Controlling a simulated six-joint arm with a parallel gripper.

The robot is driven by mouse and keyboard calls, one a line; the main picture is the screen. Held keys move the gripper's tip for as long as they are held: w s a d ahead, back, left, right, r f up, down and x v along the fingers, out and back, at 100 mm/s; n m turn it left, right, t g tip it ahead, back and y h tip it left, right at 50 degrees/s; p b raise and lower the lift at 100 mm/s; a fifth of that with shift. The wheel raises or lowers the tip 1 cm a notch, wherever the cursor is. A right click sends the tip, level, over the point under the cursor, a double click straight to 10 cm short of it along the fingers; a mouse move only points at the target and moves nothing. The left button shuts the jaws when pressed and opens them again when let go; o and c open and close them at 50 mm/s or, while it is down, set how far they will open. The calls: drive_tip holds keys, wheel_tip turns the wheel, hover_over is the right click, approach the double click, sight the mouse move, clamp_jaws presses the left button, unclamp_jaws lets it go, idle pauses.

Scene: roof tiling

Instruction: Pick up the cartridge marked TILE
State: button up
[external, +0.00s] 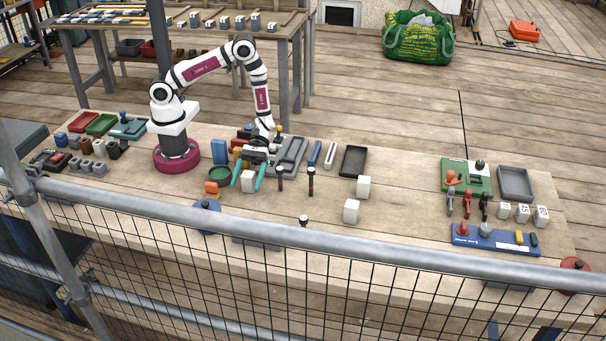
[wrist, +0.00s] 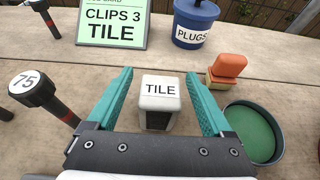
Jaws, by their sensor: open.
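The cartridge marked TILE (wrist: 158,98) is a white block with a dark lower front. It stands upright on the bench, between the two teal fingers of my gripper (wrist: 160,90) in the wrist view. The fingers are open, with a gap on each side of the block. In the external view my gripper (external: 247,178) reaches down over the bench, and the white cartridge (external: 248,181) shows between the teal fingers.
A green round tray (wrist: 252,133) and an orange-topped block (wrist: 227,68) stand close on the right. A black tool marked 75 (wrist: 38,95) is on the left. A blue PLUGS pot (wrist: 194,22) and a card reading CLIPS 3 TILE (wrist: 113,24) stand beyond.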

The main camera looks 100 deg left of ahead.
drive_tip(key=shift+d+f, duration=0.25)
drive_tip(key=shift+d, duration=0.4)
clamp_jaws()
drive_tip(key=shift+r, duration=0.15)
